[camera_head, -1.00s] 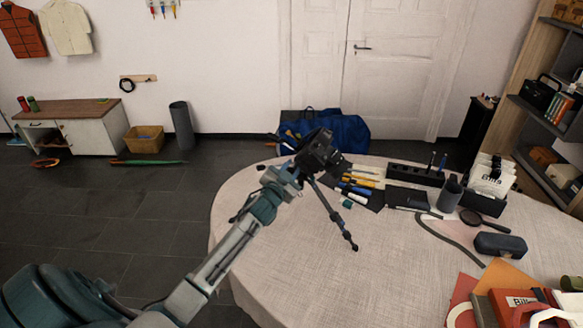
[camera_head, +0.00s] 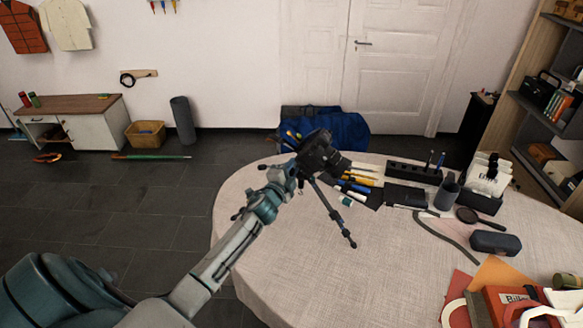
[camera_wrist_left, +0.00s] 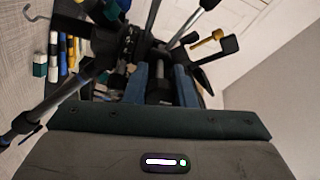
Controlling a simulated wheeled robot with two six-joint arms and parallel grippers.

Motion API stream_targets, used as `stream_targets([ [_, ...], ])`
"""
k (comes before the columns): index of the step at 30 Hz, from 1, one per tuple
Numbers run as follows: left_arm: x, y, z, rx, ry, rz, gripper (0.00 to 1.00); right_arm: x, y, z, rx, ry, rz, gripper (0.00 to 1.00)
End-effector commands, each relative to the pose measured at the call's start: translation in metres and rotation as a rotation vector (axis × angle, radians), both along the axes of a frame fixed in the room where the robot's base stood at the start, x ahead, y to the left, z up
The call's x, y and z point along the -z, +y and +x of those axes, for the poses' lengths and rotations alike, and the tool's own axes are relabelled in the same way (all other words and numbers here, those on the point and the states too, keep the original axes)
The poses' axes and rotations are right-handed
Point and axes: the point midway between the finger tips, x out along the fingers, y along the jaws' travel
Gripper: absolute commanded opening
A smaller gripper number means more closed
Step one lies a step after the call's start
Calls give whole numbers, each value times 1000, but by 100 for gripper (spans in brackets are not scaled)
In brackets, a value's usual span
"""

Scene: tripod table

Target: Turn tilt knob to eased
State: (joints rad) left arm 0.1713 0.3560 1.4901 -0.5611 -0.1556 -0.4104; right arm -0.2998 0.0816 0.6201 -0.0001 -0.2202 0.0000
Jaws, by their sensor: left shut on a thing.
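A black camera (camera_head: 322,152) sits on a small dark tripod (camera_head: 332,210) at the far left part of the round table. My left gripper (camera_head: 293,168) reaches up to the tripod head from the left, just under the camera. In the left wrist view, its blue fingers (camera_wrist_left: 158,78) are shut on a dark knob (camera_wrist_left: 158,90) at the tripod head, which I take to be the tilt knob. The fingers hide much of the knob, and its setting cannot be read. A tripod leg (camera_wrist_left: 45,105) runs down to the left there. My right gripper is out of view.
The table (camera_head: 290,270) has a pale cloth, with its front middle clear. Pens and tools (camera_head: 362,182) lie right behind the tripod. A black organiser (camera_head: 414,173), a dark case (camera_head: 495,243) and red binders (camera_head: 510,305) are farther right.

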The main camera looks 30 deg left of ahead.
Motion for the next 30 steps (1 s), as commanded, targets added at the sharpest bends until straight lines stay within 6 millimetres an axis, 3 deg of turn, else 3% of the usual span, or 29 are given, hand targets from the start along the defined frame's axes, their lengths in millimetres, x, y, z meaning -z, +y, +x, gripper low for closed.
stream_targets([
  [23,0,0,0,1,14,95,0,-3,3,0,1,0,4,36],
  [24,0,0,0,1,14,95,31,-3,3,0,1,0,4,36],
  [30,0,0,0,0,14,94,32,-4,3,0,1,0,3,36],
])
